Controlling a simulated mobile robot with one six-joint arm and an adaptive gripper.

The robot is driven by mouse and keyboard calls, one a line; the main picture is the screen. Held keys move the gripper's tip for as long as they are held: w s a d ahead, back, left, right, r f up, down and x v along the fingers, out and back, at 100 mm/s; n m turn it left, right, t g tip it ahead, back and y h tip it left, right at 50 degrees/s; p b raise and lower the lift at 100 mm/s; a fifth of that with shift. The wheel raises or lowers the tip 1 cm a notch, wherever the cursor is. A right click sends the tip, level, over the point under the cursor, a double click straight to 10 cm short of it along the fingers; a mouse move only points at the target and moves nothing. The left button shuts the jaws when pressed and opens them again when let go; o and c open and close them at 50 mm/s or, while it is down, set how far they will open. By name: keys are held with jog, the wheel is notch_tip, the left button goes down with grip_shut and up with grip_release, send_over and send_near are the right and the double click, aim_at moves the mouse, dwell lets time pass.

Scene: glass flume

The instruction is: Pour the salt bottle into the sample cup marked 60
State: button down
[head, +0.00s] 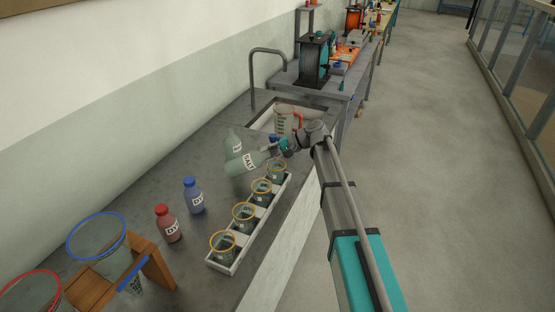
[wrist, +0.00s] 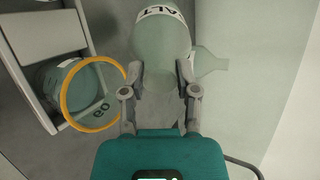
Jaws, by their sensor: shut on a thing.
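My gripper (head: 283,146) is shut on the neck of a pale grey-green salt bottle (head: 246,163). The bottle is tilted nearly on its side, its body pointing left, above the far end of the cup rack. In the wrist view, the bottle (wrist: 162,45) shows part of its label, "ALT", and the gripper (wrist: 160,90) grips its narrow part. A yellow-rimmed cup (wrist: 92,95) stands to the left of the gripper; its rotated mark could be 60 or 80. It appears to be the farthest cup (head: 277,170) in the head view. The bottle's mouth is hidden.
A white rack (head: 225,266) holds several yellow-rimmed cups. Another pale bottle (head: 233,143) stands behind the held one. Blue (head: 193,196) and red (head: 168,224) bottles stand left. A sink with a jug (head: 284,121) and tap (head: 253,75) lies beyond.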

aim_at(247, 154)
jog(key=shift+a+r+h+p, duration=0.1)
jog(key=shift+r+h+p, duration=0.15)
jog(key=shift+h+p, duration=0.6)
dwell(0.3)
notch_tip(247, 154, up, 3)
jog(key=h+p, duration=0.1)
jog(key=p, duration=0.4)
jog(key=shift+a+r+h+p, duration=0.1)
jog(key=shift+h+p, duration=0.15)
jog(key=shift+p, duration=0.05)
jog(key=shift+a+h+p, duration=0.4)
jog(key=shift+h+p, duration=0.45)
jog(key=shift+h, duration=0.05)
jog(key=shift+s+a+r+h+p, duration=0.1)
jog(key=shift+a+r+h+p, duration=0.25)
jog(key=shift+a+h+p, duration=0.65)
jog(key=shift+a+r+h+p, duration=0.2)
jog(key=shift+a+h+p, duration=0.4)
jog(key=shift+h+p, duration=0.35)
jog(key=shift+s+a+h+p, duration=0.1)
jog(key=shift+a+h+p, duration=0.4)
jog(key=shift+a+h, duration=0.3)
jog(key=shift+a+f+t+h, duration=0.2)
jog(key=shift+a+t+h, duration=0.1)
jog(key=shift+a+h, duration=0.6)
jog(key=shift+d, duration=0.1)
